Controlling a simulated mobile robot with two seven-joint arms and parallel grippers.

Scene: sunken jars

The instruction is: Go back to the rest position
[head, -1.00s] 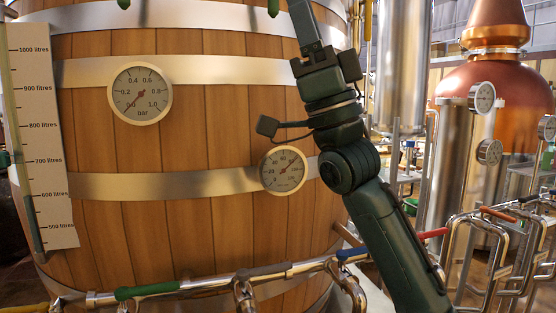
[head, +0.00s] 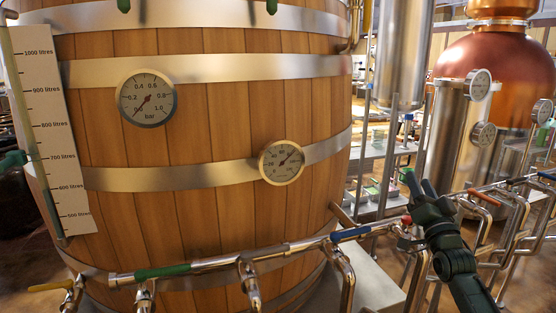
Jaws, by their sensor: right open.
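My right gripper (head: 421,184) is at the lower right, beside the wooden vat (head: 230,120) and above the row of valve pipes. Its two fingers point up and to the left, with a gap between them and nothing held. My right forearm (head: 461,268) comes up from the lower right edge.
The vat has a bar gauge (head: 147,98), a second dial (head: 282,162) and a litre scale (head: 58,140). A pipe with a green handle (head: 162,271) and a blue handle (head: 350,235) runs below. A copper still (head: 505,75) stands behind at right.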

